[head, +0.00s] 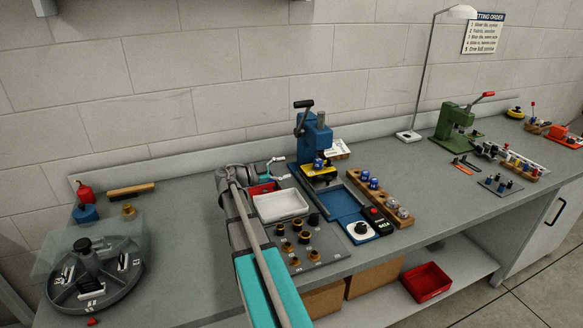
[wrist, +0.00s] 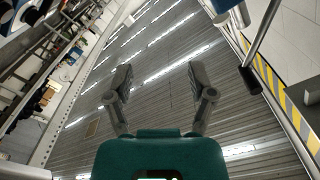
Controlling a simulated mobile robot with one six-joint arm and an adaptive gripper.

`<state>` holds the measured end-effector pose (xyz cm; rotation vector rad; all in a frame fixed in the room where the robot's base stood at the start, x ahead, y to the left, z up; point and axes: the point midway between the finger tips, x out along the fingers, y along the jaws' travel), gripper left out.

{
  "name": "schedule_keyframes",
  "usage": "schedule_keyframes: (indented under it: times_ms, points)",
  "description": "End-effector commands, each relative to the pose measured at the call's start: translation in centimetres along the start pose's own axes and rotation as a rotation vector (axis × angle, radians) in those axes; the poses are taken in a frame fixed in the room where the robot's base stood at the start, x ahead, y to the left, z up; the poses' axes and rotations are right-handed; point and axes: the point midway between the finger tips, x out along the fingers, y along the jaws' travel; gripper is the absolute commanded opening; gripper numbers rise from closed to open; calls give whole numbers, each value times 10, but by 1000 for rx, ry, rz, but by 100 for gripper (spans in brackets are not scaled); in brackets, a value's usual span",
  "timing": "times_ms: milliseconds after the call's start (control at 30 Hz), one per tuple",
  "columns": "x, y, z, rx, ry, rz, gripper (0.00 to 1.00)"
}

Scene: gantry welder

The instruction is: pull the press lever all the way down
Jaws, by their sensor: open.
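A blue press (head: 313,140) stands on the bench by the back wall. Its lever (head: 303,107) has a black grip and is raised, its top end above the press head. In the wrist view a metal rod with a black grip (wrist: 250,80), seemingly this lever, shows at the upper right, outside the fingers. My gripper (head: 283,167) is left of the press, below the lever grip and apart from it. In the wrist view my gripper (wrist: 160,85) has its two fingers spread with nothing between them.
A white tray (head: 280,207), a plate of dies (head: 305,250), a blue tray (head: 343,203) and a wooden block (head: 385,205) crowd the bench around the press. A green press (head: 455,128) with a red-tipped lever stands further right. A round carousel (head: 95,275) is at the left.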

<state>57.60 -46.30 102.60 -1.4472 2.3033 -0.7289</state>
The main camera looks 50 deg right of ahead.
Motion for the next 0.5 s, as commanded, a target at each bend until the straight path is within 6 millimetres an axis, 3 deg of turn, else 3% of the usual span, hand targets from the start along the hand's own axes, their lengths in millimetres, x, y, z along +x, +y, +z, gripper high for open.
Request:
schedule_keyframes:
  times_ms: [500]
  points:
    - [-6, 0, 0, 0, 0, 1, 71]
